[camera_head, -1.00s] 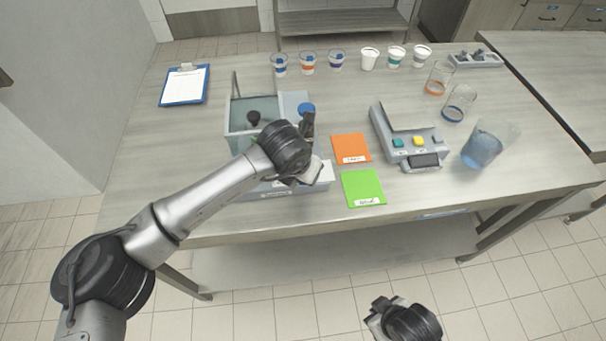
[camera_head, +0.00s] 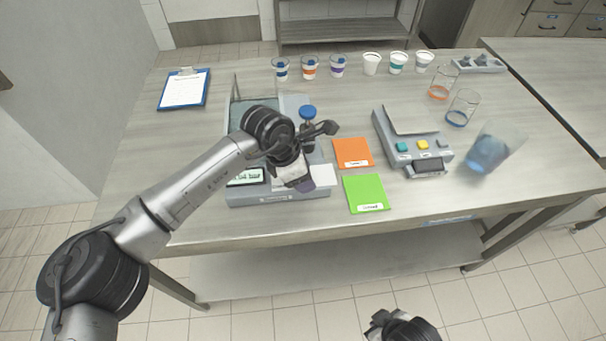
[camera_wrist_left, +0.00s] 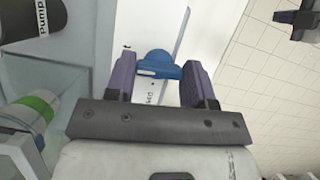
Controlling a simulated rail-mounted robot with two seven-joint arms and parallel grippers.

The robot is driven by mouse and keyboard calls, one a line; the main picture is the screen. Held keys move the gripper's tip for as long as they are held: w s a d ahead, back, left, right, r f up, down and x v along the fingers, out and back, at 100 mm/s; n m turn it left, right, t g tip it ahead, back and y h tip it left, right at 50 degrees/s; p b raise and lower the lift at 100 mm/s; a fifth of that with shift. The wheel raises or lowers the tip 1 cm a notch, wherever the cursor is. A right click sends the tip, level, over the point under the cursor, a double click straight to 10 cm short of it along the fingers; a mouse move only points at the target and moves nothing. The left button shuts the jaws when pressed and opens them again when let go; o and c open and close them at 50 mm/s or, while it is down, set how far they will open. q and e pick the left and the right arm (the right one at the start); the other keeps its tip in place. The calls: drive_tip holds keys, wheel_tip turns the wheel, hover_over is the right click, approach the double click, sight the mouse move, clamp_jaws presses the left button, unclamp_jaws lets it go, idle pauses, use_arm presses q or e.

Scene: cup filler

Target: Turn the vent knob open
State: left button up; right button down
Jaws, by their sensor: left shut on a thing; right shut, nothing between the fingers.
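The vent knob, a small blue handle (camera_wrist_left: 160,66), shows in the left wrist view on a pale panel with partly readable lettering. My left gripper (camera_wrist_left: 160,84) has its two purple fingers on either side of it and is shut on it. In the head view my left gripper (camera_head: 305,184) is over the front right part of the grey machine (camera_head: 277,195), and its wrist and fingers hide the knob there. My right gripper (camera_head: 379,324) is at the bottom edge, away from the table in front of it, shut and empty, partly cut off.
A blue round cap (camera_head: 307,112) stands behind my left wrist. Orange (camera_head: 352,153) and green (camera_head: 366,193) cards lie right of the machine. A grey button box (camera_head: 412,140) and blue-liquid jug (camera_head: 492,150) stand farther right. Several cups line the back. A black "Pump" cylinder (camera_wrist_left: 32,18) is close by.

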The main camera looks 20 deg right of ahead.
use_arm(q)
drive_tip(key=shift+m, duration=0.6)
drive_tip(key=o, duration=0.9)
drive_tip(key=shift+w+p+v, duration=0.1)
drive_tip(key=shift+p+v, duration=0.6)
drive_tip(key=shift+v, duration=2.75)
drive_tip(key=shift+w+p+v, duration=0.15)
drive_tip(key=shift+p+v, duration=0.55)
drive_tip(key=shift+v, duration=2.75)
drive_tip(key=shift+d, duration=0.15)
